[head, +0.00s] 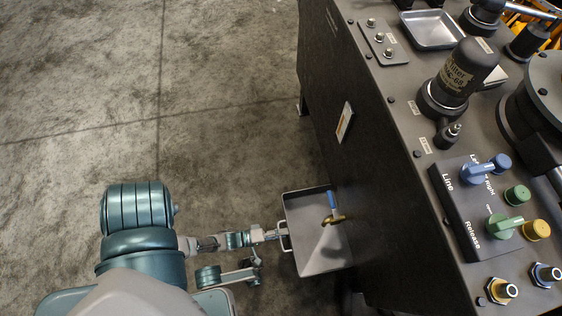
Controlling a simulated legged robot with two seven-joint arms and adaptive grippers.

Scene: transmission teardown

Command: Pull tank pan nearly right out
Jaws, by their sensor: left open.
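The tank pan (312,258) is a shallow grey tray that sticks out of the dark side wall of the machine, low down near the floor. Its far end is hidden at the wall, so I cannot tell how deep it runs. A small loop handle (285,237) stands on its near, left edge. My left gripper (277,235) comes in from the left and is open at the handle, with its fingertips around or right beside it; contact is too small to tell. My right gripper is out of view.
A brass tap (335,218) with a blue lever hangs over the pan from the machine wall. The machine's top (400,95) carries a metal tray (432,29), a dark filter (457,77) and a control block (468,210) with coloured levers. The concrete floor (220,100) at left is clear.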

